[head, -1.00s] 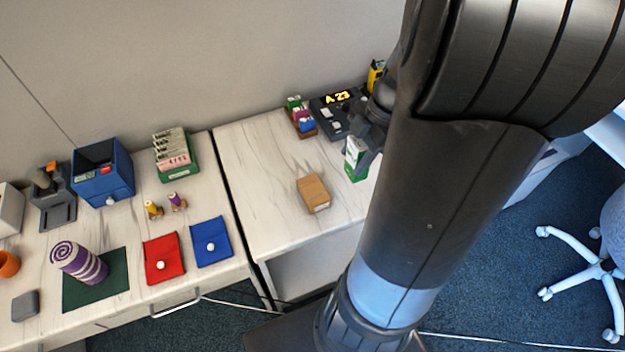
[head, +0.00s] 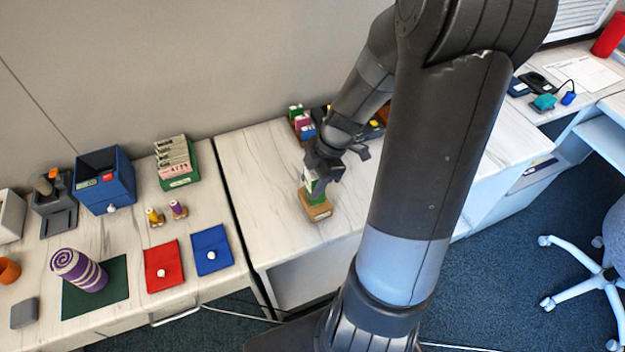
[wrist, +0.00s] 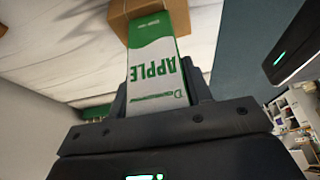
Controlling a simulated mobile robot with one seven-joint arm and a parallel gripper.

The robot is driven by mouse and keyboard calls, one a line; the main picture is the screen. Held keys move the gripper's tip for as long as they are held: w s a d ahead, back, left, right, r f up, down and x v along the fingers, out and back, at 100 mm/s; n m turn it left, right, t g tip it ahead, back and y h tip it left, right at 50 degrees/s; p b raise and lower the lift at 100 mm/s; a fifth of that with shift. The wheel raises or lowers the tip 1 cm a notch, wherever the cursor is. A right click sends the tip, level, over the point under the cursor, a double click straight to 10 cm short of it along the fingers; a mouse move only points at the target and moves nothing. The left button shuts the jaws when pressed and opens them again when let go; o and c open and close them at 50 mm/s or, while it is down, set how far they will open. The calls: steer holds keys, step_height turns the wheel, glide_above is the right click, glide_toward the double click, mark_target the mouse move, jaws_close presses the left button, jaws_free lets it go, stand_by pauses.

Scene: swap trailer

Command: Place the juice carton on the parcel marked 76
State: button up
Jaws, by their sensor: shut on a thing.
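The juice carton (wrist: 158,75) is green and white with "APPLE" on it, upside down in the wrist view. My gripper (head: 322,172) is shut on it; in the wrist view the fingers (wrist: 160,98) clasp its sides. The parcel (head: 316,209) is a small brown box on the right-hand table. The carton (head: 316,190) shows just above or on the parcel in the head view. In the wrist view the carton's far end overlaps the parcel (wrist: 183,14). I cannot tell whether they touch. No number is readable on the parcel.
A dark device (head: 322,111) and a rack of colourful packs (head: 303,124) stand behind my gripper. The table left of the parcel is clear. Red (head: 163,266) and blue (head: 211,250) pouches lie on the left table.

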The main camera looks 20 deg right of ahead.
steer(key=shift+f, duration=0.15)
steer(key=o, duration=1.1)
steer(key=v, duration=1.2)
steer(key=s+a+r+m+t+h, duration=0.4)
steer(key=s+a+r+m, duration=0.6)
steer(key=m, duration=0.8)
steer(key=shift+s+r+t+h, duration=0.3)
steer(key=shift+s+r+t, duration=0.6)
steer(key=shift+r, duration=0.7)
